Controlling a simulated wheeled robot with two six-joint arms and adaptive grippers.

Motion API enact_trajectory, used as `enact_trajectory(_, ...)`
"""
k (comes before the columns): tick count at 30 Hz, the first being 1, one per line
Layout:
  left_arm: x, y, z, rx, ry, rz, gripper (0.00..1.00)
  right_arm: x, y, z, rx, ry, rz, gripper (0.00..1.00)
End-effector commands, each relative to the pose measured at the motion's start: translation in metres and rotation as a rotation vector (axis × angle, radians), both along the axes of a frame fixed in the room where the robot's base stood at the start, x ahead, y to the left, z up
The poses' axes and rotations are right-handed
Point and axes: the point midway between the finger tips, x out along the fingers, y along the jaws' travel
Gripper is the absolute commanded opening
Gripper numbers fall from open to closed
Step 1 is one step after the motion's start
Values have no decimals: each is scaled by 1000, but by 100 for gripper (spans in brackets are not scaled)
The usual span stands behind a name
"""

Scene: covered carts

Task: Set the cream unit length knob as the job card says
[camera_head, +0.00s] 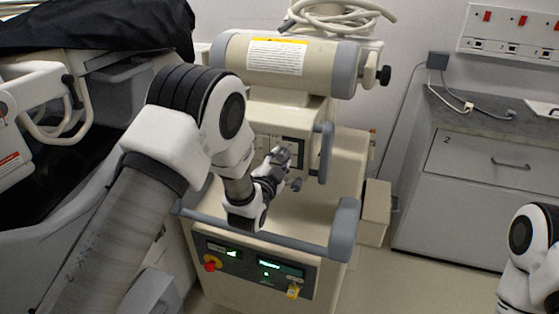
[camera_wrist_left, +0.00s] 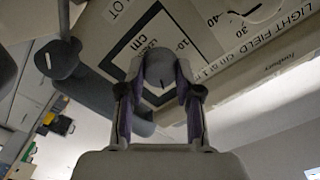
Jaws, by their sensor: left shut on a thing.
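The cream unit (camera_head: 335,185) stands in the middle of the head view, with a dial panel under its tube. My left gripper (camera_head: 280,163) reaches that panel and hides much of it. In the left wrist view my left gripper (camera_wrist_left: 160,88) is shut on a grey knob (camera_wrist_left: 159,67), one finger on each side. The knob sits in a dark-framed white dial (camera_wrist_left: 176,37) with letters starting "LE", "cm" and a "10" mark. A small dark line shows on the knob; its exact setting cannot be read. My right gripper is out of view; only part of that arm shows.
Beside the dial is another scale (camera_wrist_left: 240,18) marked 30 and 40, by "LIGHT FIELD". A grey handle bar (camera_head: 326,152) stands close right of my left gripper. A lower panel (camera_head: 258,270) has a red button. A white sheet (camera_head: 543,108) lies on the counter, unreadable.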

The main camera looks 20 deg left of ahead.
Motion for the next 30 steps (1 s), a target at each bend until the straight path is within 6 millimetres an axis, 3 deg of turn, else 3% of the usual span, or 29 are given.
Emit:
enact_trajectory(5, -1, 0, -2, 0, 4, -1, 0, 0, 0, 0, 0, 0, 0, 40)
enact_trajectory(6, -1, 0, -2, 0, 4, -1, 45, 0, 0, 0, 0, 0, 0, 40)
enact_trajectory(7, -1, 0, -2, 0, 4, -1, 55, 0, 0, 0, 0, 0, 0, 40)
enact_trajectory(8, -1, 0, -2, 0, 4, -1, 59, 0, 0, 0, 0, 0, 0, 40)
enact_trajectory(16, -1, 0, -1, -1, 2, -1, 59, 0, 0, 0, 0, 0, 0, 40)
enact_trajectory(20, -10, 0, -1, -1, 4, -1, 59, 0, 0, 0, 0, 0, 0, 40)
enact_trajectory(30, -91, 3, -2, 1, 6, -1, 59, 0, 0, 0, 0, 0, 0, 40)
